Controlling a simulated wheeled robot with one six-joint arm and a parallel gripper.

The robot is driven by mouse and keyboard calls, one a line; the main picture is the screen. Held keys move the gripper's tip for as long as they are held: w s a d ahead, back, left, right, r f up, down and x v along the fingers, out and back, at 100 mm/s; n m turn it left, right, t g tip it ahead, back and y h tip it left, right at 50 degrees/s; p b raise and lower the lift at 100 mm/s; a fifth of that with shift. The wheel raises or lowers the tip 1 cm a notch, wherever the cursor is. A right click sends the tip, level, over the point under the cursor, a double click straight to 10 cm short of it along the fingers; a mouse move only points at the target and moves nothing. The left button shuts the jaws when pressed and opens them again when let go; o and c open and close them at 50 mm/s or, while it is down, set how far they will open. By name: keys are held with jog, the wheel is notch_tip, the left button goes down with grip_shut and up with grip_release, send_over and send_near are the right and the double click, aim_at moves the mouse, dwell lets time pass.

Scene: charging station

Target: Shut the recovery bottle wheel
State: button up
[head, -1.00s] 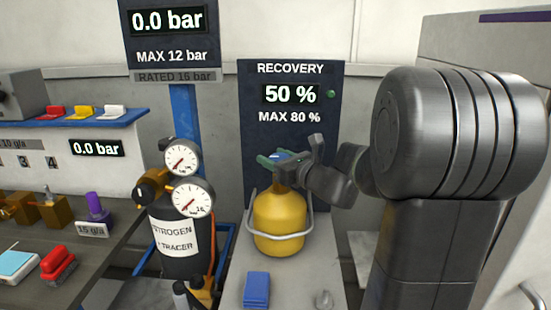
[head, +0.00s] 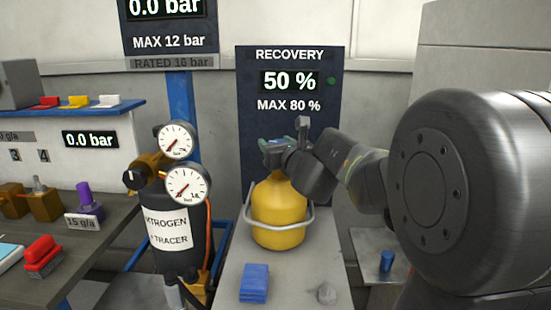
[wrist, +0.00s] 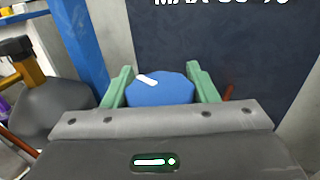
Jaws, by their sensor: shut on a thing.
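The yellow recovery bottle (head: 278,215) stands upright on a grey bench, with a pale carrying handle around it. Its blue wheel (wrist: 160,90) with a white mark sits between the green fingers of my gripper (wrist: 160,88) in the wrist view. My gripper (head: 273,145) is over the bottle's top in the head view and hides most of the wheel there. The fingers are shut on the wheel from both sides. The white mark lies at the wheel's upper left in the wrist view. The recovery panel (head: 290,130) behind reads 50 %, MAX 80 %.
A black nitrogen tracer cylinder (head: 178,250) with two gauges stands left of the bottle. A blue block (head: 254,283) and a small grey lump (head: 326,293) lie on the bench in front. A blue post (head: 181,105) rises behind the cylinder.

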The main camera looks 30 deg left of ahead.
jog(key=shift+f+m+t+h+b, duration=0.2)
jog(key=shift+m+t+h+b, duration=0.9)
jog(key=shift+b, duration=1.2)
jog(key=shift+w+d+t+h+b, duration=0.15)
jog(key=shift+t+h+b, duration=0.2)
jog(key=shift+b, duration=0.35)
jog(key=m+t+h+b, duration=0.1)
jog(key=b, duration=0.2)
jog(key=shift+f+m+t+h+b, duration=0.1)
jog(key=shift+m+t+h+b, duration=0.25)
jog(key=shift+m+h+b, duration=0.6)
jog(key=m+h+b, duration=0.1)
jog(key=b, duration=0.1)
jog(key=t+h+b, duration=0.1)
jog(key=b, duration=0.1)
jog(key=shift+w+d+m+t+h, duration=0.1)
jog(key=shift+d+m+t+h, duration=0.05)
jog(key=shift+m+t+h, duration=0.2)
jog(key=m+h, duration=0.2)
jog(key=h, duration=0.1)
jog(key=m+t+h, duration=0.1)
jog(key=h, duration=0.1)
jog(key=shift+d+r, duration=0.25)
jog(key=shift+r, duration=0.1)
jog(key=shift+d+m+g+h+p, duration=0.2)
jog(key=shift+m+h+p, duration=0.15)
jog(key=shift+m+h, duration=0.9)
jog(key=shift+d+m+g+h+p, duration=0.25)
jog(key=shift+m+h, duration=0.5)
jog(key=shift+h, duration=0.95)
